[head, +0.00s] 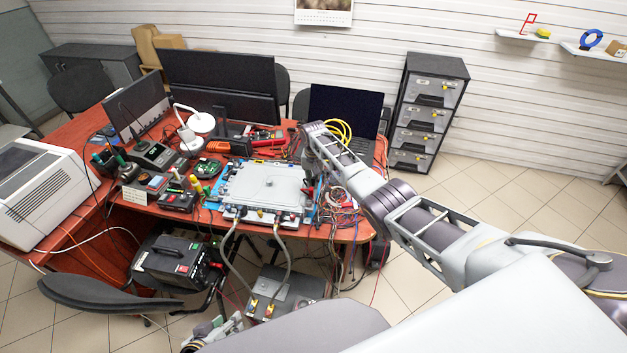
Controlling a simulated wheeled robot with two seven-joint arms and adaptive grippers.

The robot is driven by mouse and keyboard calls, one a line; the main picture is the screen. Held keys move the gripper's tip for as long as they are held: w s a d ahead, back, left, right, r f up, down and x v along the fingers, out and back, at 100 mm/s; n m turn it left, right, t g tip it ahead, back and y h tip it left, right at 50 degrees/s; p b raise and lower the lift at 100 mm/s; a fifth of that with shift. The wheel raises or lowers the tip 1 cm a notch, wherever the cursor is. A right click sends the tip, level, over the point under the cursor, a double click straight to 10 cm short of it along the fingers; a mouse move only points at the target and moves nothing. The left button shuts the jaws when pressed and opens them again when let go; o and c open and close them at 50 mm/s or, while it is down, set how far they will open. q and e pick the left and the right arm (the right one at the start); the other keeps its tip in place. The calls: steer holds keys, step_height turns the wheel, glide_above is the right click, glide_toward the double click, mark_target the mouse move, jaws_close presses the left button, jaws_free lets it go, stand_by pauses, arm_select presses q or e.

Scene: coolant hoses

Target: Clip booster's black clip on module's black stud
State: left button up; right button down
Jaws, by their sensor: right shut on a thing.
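The module (264,186) is a flat light-grey box on a blue mat on the red-brown table. Dark fittings with hoses line its front edge; I cannot single out the black stud. The booster appears to be the black box (178,262) with a handle, low in front of the table. I cannot make out its black clip. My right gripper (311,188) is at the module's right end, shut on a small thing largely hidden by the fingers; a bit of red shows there. My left gripper (208,336) is low at the bottom edge, away from the module, its jaws unclear.
Two grey hoses run from the module down to a grey metal unit (287,292) on the floor. Loose wires (343,205) lie at the table's right. Monitors (222,85), a laptop (345,110) and tools crowd the back. A dark chair (110,292) stands in front.

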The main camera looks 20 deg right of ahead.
steer(key=c, duration=1.4)
jaws_free()
steer(key=shift+f, duration=0.1)
steer(key=shift+o, duration=0.3)
steer(key=shift+o, duration=1.4)
step_height(320, 180, up, 3)
steer(key=p, duration=0.3)
steer(key=shift+r+p, duration=1.1)
steer(key=shift+r, duration=1.95)
